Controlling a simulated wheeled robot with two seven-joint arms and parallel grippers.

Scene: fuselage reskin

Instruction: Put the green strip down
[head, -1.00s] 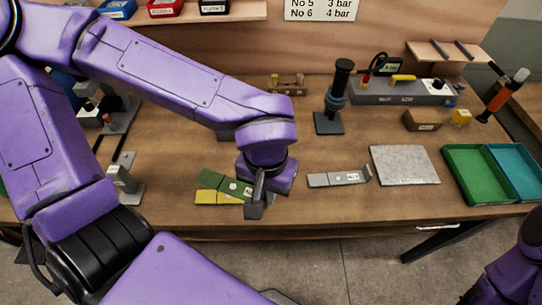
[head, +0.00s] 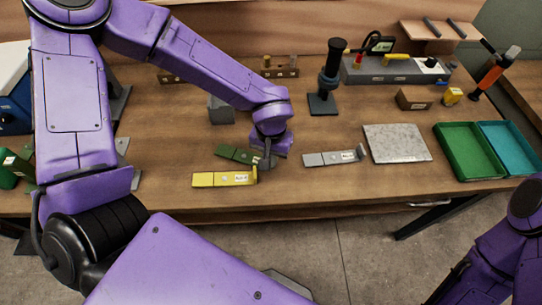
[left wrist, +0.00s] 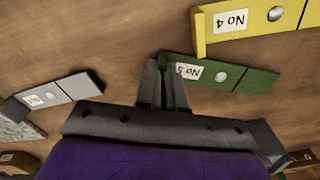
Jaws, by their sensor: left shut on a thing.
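The green strip (head: 238,154) has a white label and a round pale spot. It also shows in the left wrist view (left wrist: 236,77), where its label reads No 5. My left gripper (head: 268,160) is shut on the labelled end of the strip; its fingertips (left wrist: 165,64) are close together there in the left wrist view. The gripper hides that end in the head view. The strip lies low and roughly level at the table (head: 170,140); I cannot tell whether it touches the top. My right gripper is not seen.
A yellow strip (head: 225,179) lies just in front of the green one, and a grey strip (head: 330,158) lies to the right. Further right are a grey plate (head: 397,143) and green (head: 468,165) and teal (head: 512,150) trays. A dark upright tool (head: 325,85) stands behind.

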